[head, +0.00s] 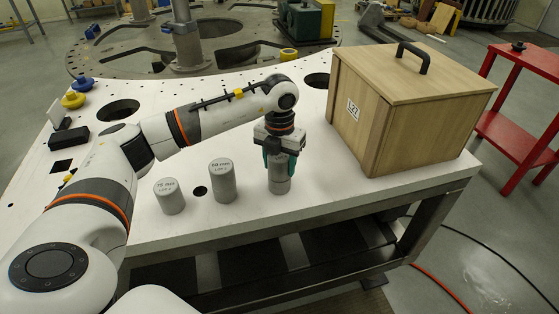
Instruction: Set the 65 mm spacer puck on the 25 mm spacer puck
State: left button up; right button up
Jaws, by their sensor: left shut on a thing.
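My left gripper (279,159) points down near the front edge of the white table and is shut on a grey cylindrical spacer puck (279,175). Its label is hidden by the gripper, so I cannot read its size. A grey cylinder end (279,187) shows below the fingers, close to the table top; I cannot tell whether it is the held puck's lower part or a second puck under it. No label reading 65 mm or 25 mm is visible. My right gripper is not in view.
A wooden box with a black handle (400,110) stands to the right. The white table (245,222) has several holes.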

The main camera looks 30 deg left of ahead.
pick_arm(q)
jog(key=o, duration=1.4)
jog(key=shift+r, duration=0.4)
notch_tip(320, 180, up, 11)
jog(key=shift+r+b, duration=0.2)
jog(key=shift+b, duration=0.95)
